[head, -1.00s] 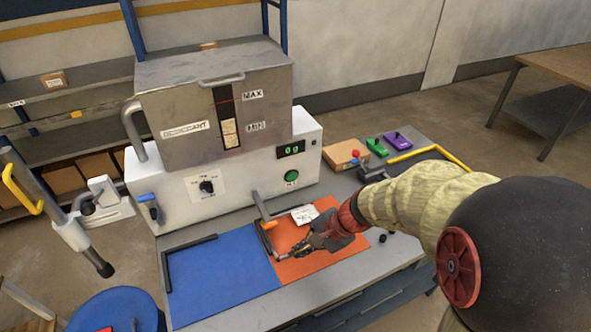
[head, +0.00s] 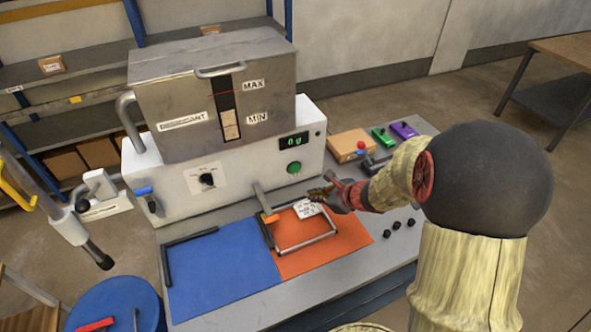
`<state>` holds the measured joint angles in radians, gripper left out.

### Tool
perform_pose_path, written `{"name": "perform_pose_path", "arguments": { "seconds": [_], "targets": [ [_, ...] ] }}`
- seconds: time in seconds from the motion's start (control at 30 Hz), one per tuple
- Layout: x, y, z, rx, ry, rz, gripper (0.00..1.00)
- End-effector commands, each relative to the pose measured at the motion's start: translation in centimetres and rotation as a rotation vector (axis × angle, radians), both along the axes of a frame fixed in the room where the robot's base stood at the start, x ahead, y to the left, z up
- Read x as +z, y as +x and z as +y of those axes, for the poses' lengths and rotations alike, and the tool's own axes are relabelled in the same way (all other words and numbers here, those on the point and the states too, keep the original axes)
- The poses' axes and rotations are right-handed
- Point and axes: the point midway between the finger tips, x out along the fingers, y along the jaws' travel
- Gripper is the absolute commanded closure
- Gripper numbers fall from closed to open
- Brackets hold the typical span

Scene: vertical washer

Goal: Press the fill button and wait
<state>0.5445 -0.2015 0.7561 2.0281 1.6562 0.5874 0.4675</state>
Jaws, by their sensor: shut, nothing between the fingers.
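The green fill button (head: 294,168) is on the front of the white machine base (head: 240,185), below a small display (head: 293,141) with green digits. A metal desiccant hopper (head: 180,88) with MAX and MIN marks stands on the base. My gripper (head: 314,194) is shut and empty, below and right of the green button and apart from it. It is over a white bag or packet (head: 307,208) with print, on the orange mat (head: 350,250). I cannot tell whether it touches the packet.
A blue mat (head: 215,270) lies left of the orange one. A grey frame (head: 310,243) and an orange-tipped lever (head: 266,206) are beside the packet. A cardboard box (head: 350,144) and green (head: 382,136) and purple (head: 403,130) blocks are at the back right. Black knobs (head: 398,224) stand at the right.

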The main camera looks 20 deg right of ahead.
Motion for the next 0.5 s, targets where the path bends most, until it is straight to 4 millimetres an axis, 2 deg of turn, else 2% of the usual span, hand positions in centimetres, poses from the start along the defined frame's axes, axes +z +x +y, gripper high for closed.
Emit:
{"name": "perform_pose_path", "arguments": {
  "seconds": [0.27,0.5],
  "targets": [
    [0.0,1.1,0.0,0.003,0.0,0.0,1.0],
    [0.1,4.1,0.1,0.003,-0.001,0.0,1.0]
  ]
}}
